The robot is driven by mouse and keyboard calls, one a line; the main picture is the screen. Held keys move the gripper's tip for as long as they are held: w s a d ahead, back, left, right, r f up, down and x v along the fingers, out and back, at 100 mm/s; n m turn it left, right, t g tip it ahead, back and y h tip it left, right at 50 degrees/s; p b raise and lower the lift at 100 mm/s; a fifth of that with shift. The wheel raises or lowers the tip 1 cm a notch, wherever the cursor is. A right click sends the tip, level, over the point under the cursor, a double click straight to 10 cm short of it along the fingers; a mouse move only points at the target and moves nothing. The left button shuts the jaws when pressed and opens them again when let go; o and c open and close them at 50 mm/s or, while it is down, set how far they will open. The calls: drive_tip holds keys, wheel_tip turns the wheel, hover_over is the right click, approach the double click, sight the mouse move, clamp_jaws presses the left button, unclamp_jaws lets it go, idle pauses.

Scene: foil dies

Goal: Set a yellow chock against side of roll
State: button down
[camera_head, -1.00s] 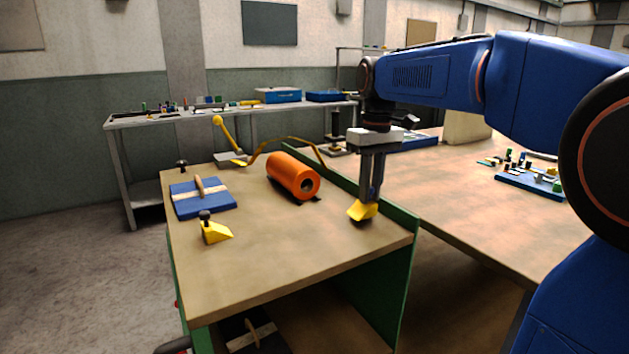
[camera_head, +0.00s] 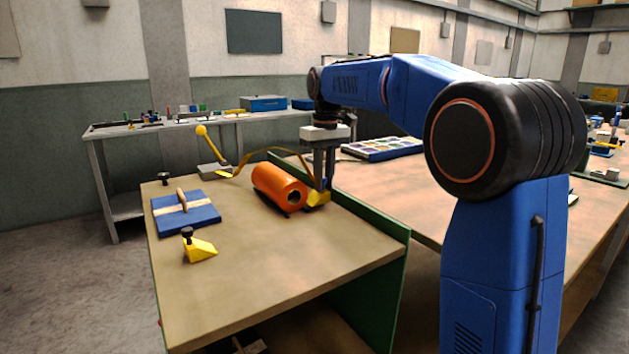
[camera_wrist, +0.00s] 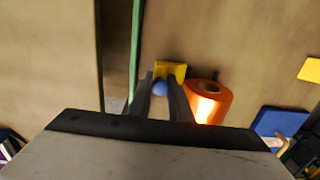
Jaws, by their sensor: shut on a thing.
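An orange roll (camera_head: 277,186) lies on its side on dark strips on the wooden bench top. My gripper (camera_head: 321,188) is at the right side of the roll's near end, shut on a yellow chock (camera_head: 318,198). In the wrist view, the chock (camera_wrist: 172,70) shows at the fingertips with a blue knob between the fingers, close beside the roll (camera_wrist: 208,101). I cannot tell whether the chock touches the roll or the bench. A second yellow chock (camera_head: 200,250) with a black knob sits on the bench at the front left, apart from the roll.
A blue pad (camera_head: 186,213) with a wooden handle lies left of the roll. A yellow lever (camera_head: 208,144) rises behind it. A green side wall (camera_head: 370,217) edges the bench on the right, near my gripper. The front of the bench top is clear.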

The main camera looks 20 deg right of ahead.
drive_tip(key=shift+w+a, duration=0.25)
drive_tip(key=shift+w, duration=0.5)
drive_tip(key=shift+w+a, duration=0.25)
drive_tip(key=shift+w, duration=0.55)
drive_tip(key=shift+w+a, duration=0.25)
drive_tip(key=shift+w, duration=0.5)
drive_tip(key=shift+s+f, duration=0.1)
drive_tip(key=shift+f, duration=0.6)
drive_tip(key=c, duration=1.6)
unclamp_jaws()
drive_tip(key=shift+f, duration=0.15)
drive_tip(key=shift+c, duration=0.2)
wheel_tip(320, 180, up, 12)
drive_tip(key=shift+d, duration=0.25)
